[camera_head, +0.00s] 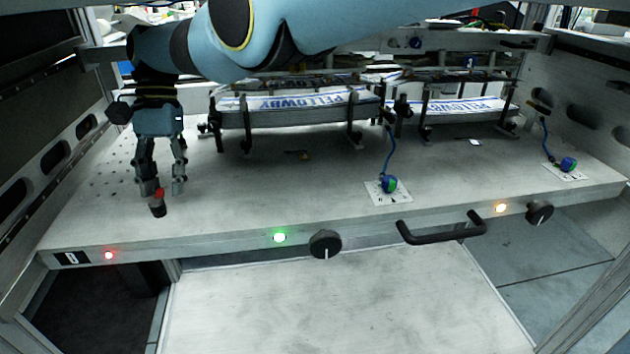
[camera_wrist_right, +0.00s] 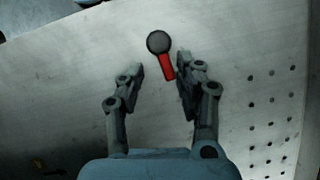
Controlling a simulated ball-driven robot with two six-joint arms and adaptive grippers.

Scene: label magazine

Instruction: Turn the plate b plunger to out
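The plunger has a dark round knob (camera_head: 157,208) and a red stem (camera_head: 159,193), near the left front of the grey plate (camera_head: 260,190). In the right wrist view, the dark knob (camera_wrist_right: 158,42) lies beyond the fingertips and the red stem (camera_wrist_right: 167,67) reaches back between them. My right gripper (camera_head: 165,187) points down at the plunger with its fingers apart. In the wrist view, the gripper (camera_wrist_right: 160,65) shows a gap on both sides of the stem, smaller on the right. Contact is not clear. My left gripper is not in view.
Two label stacks (camera_head: 300,112) (camera_head: 462,110) stand at the back between black guides. Blue-green knobs (camera_head: 389,184) (camera_head: 568,164) sit on white dial cards. The front edge carries a black handle (camera_head: 442,232), black dials (camera_head: 325,244) (camera_head: 540,212) and red, green and amber lights.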

